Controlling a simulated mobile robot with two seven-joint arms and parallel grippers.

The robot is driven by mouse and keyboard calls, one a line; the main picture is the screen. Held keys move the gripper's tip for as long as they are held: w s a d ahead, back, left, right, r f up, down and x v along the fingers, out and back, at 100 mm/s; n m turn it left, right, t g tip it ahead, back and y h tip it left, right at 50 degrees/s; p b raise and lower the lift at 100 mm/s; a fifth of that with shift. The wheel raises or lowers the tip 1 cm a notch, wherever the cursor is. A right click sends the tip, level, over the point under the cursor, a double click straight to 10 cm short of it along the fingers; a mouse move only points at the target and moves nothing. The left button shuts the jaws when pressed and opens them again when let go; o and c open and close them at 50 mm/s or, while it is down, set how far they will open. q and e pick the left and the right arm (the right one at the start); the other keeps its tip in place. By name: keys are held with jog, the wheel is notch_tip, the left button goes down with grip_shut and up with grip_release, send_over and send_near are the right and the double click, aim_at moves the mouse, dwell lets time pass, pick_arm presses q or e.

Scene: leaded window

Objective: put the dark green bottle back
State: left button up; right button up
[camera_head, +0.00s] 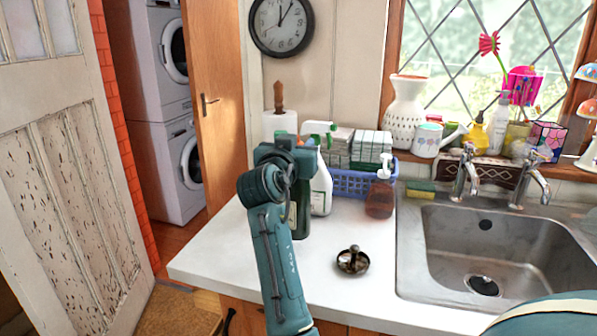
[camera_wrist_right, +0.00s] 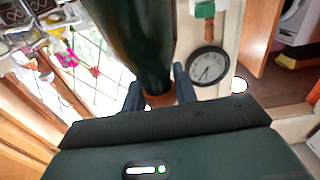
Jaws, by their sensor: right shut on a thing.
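The dark green bottle (camera_head: 302,220) is upright at the left part of the white counter, partly hidden behind my right arm. I cannot tell whether its base touches the counter. My right gripper (camera_head: 290,158) is at the bottle's top and shut on it. In the right wrist view the dark green bottle (camera_wrist_right: 138,40) fills the top middle, its neck with an orange-brown band between the two fingers of the right gripper (camera_wrist_right: 160,95). My left gripper is not in view.
A white spray bottle (camera_head: 321,190) stands close behind the bottle. A blue basket (camera_head: 350,184), an amber soap bottle (camera_head: 380,198) and a small dark metal dish (camera_head: 352,262) are to the right. The sink (camera_head: 480,250) lies beyond. The front left counter (camera_head: 225,255) is clear.

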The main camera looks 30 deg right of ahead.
aim_at(297, 189)
jog(key=shift+f, duration=1.95)
jog(key=o, duration=1.1)
jog(key=shift+f, duration=0.15)
jog(key=shift+s, duration=0.1)
